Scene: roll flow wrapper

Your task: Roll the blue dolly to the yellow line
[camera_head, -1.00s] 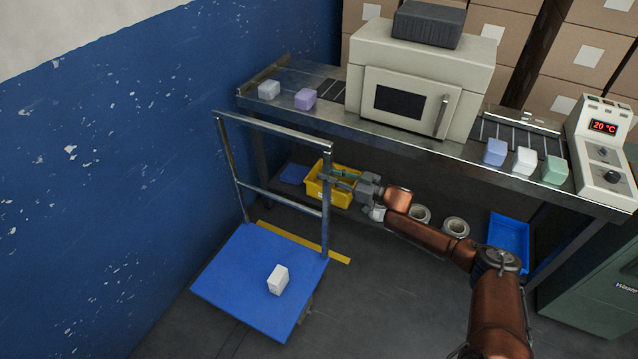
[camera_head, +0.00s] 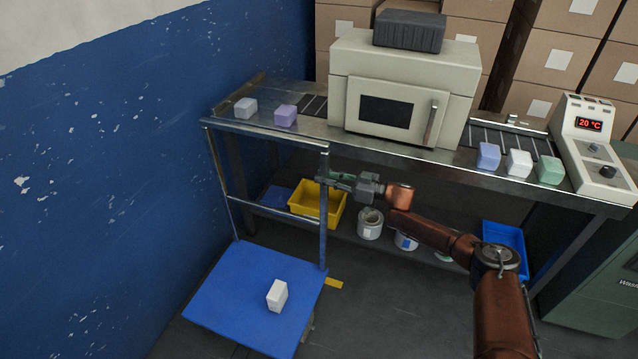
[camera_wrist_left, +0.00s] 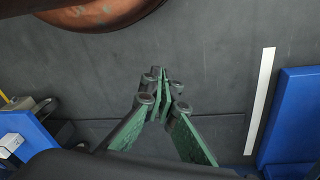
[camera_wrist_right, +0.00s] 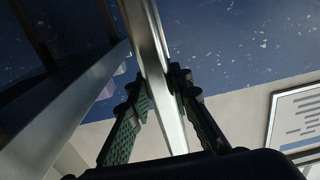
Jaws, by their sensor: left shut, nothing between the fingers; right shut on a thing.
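The blue dolly (camera_head: 236,290) stands on the floor by the blue wall, with a metal handle frame rising at its far side. A white block (camera_head: 277,295) rests upright on its deck. My right gripper (camera_head: 326,178) is shut on the handle's right upright; the upright (camera_wrist_right: 163,85) runs between the fingers in the right wrist view. The yellow line (camera_head: 334,283) shows only as a short piece right of the deck; the dolly hides the rest. My left gripper (camera_wrist_left: 163,78) is shut and empty over the grey floor in the left wrist view, and is out of the head view.
A metal bench (camera_head: 370,145) with a beige machine (camera_head: 400,90) stands just beyond the handle. Below it are a yellow bin (camera_head: 318,204), a blue bin (camera_head: 503,237) and several cans (camera_head: 370,224). Grey floor to the right of the dolly is open.

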